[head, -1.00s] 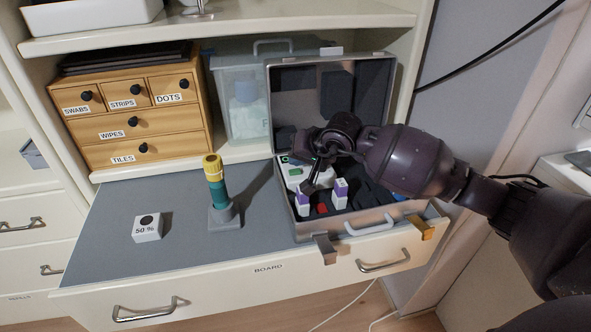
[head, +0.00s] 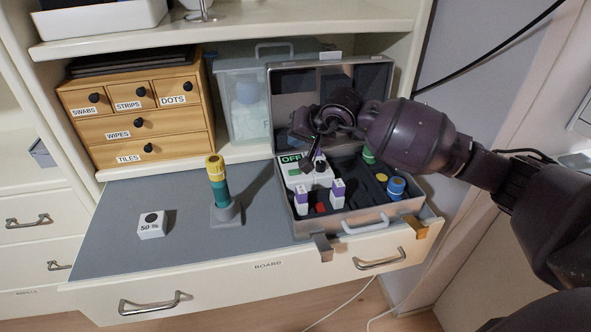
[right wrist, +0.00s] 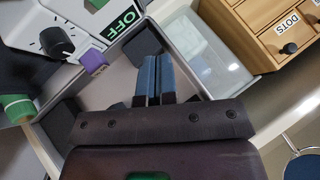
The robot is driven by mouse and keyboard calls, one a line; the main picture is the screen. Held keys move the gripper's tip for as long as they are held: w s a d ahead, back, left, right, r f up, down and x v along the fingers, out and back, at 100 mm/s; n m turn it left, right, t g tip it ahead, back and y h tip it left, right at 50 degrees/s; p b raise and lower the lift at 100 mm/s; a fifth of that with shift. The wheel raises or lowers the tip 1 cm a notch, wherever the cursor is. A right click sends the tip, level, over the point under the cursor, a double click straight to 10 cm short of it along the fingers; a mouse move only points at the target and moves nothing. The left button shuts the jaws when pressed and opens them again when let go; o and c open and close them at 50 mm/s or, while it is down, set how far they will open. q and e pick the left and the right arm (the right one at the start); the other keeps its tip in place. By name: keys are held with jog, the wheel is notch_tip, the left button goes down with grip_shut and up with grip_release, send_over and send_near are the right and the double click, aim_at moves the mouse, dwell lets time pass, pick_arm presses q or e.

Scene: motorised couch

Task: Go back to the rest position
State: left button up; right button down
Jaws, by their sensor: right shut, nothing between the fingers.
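My right gripper (head: 313,163) is in the head view above the open metal case (head: 355,222), near a white device with a green OFF label (head: 290,158). In the right wrist view its fingers (right wrist: 153,82) are together with nothing between them. The wrist view also shows the OFF label (right wrist: 120,27), a dark knob (right wrist: 57,42) and a purple-topped block (right wrist: 93,62) beside the gripper. My left gripper is in neither view.
The case holds purple-and-white blocks (head: 337,194) and a blue cylinder (head: 396,188). On the grey board stand a yellow-and-teal post (head: 218,185) and a white 50 % block (head: 151,226). A wooden drawer box (head: 140,115) and a clear bin (head: 240,112) stand behind. The board's left part is mostly clear.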

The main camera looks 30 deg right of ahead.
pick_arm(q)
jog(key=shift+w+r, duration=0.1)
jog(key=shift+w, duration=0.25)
